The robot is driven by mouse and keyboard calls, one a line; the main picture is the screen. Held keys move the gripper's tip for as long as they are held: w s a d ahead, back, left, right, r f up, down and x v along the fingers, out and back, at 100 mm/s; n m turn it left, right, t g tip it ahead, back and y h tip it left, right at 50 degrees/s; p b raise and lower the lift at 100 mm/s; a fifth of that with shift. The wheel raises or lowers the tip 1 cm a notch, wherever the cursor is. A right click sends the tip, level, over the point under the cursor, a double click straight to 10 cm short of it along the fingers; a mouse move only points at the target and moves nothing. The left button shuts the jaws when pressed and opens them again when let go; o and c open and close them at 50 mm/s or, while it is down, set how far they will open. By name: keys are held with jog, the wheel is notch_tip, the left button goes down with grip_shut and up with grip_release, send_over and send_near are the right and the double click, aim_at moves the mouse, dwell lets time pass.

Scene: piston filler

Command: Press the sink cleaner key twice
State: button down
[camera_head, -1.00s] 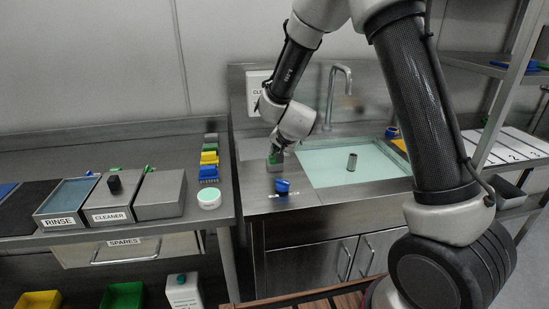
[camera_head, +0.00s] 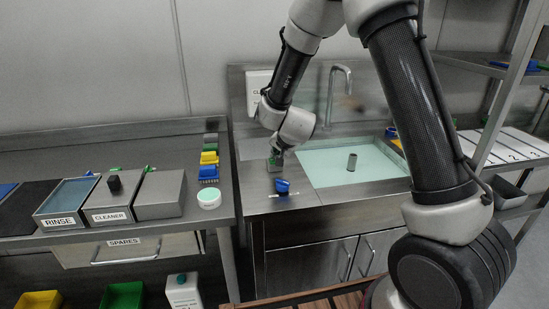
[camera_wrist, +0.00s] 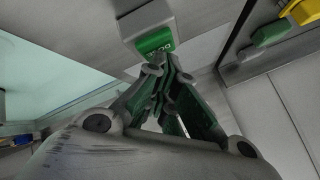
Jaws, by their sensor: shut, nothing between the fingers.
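The sink cleaner key is a green, lettered key (camera_wrist: 155,42) on a grey block (camera_wrist: 147,20) in the wrist view. The block (camera_head: 275,165) stands on the left of the sink counter in the head view. My gripper (camera_wrist: 158,72) is shut and empty, its fingertips close to the key's near edge. I cannot tell whether they touch it. In the head view my gripper (camera_head: 277,150) is just above the block and partly hides the key. The white cleaner dispenser (camera_head: 257,82) hangs on the backsplash behind, partly covered by my arm.

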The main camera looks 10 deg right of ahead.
jog(key=shift+r, duration=1.2)
jog(key=shift+r, duration=0.1)
jog(key=s+d+r+n+g+y, duration=0.2)
jog(key=s+d+r+n, duration=0.25)
jog(key=s+r, duration=0.8)
jog(key=s+d+r+n+g+h, duration=0.1)
jog(key=s+d+r, duration=0.1)
jog(key=s+d, duration=0.5)
jog(key=s+d+r+n+g+h, duration=0.1)
jog(key=s+d, duration=0.6)
jog(key=s, duration=1.1)
notch_tip(320, 180, up, 2)
jog(key=shift+s+r+n+g+h, duration=0.1)
jog(key=shift+s+n+g+h, duration=0.35)
jog(key=shift+n, duration=0.3)
